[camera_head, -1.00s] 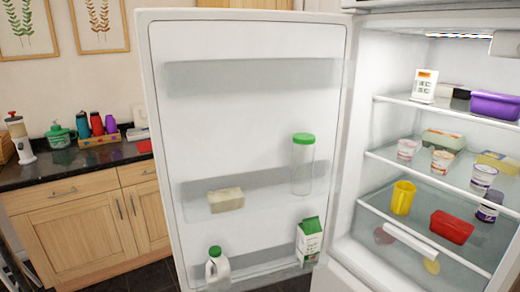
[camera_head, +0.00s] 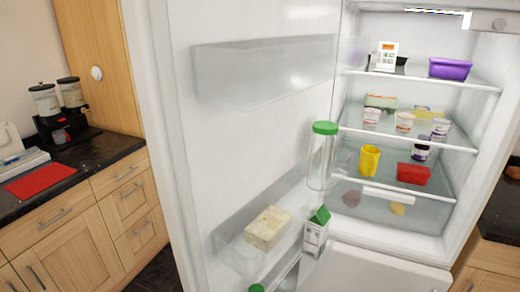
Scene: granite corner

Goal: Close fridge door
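The white fridge door (camera_head: 215,150) stands wide open on the left of the fridge, its inner side facing me. Its shelves hold a clear jar with a green lid (camera_head: 322,155), a pale block (camera_head: 268,228) and a green-and-white carton (camera_head: 316,232). A green cap (camera_head: 257,288) shows at the bottom edge. The fridge interior (camera_head: 400,215) is open to view on the right. Neither of my grippers is in view.
Inside the fridge are a purple tub (camera_head: 450,68), a yellow mug (camera_head: 369,160), a red box (camera_head: 413,173) and several cups. A dark counter (camera_head: 100,160) with a dispenser (camera_head: 62,112) and red board (camera_head: 38,182) stands left, beyond the door.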

